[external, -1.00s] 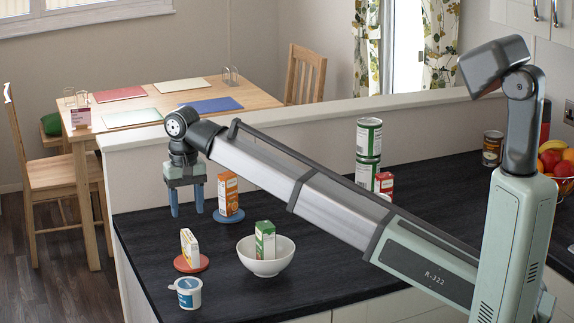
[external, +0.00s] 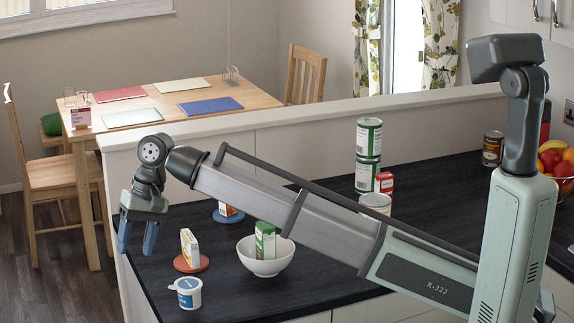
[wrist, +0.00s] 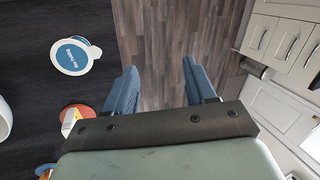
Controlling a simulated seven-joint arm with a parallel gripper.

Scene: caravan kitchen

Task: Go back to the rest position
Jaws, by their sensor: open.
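My gripper (external: 137,236) is open and empty, its two blue fingers pointing down at the left end of the dark counter (external: 330,240). In the wrist view my gripper (wrist: 158,90) has its fingers wide apart with only the wood floor (wrist: 160,50) between them. The arm reaches across the counter from its base at the right.
A low wall (external: 240,150) borders the counter.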

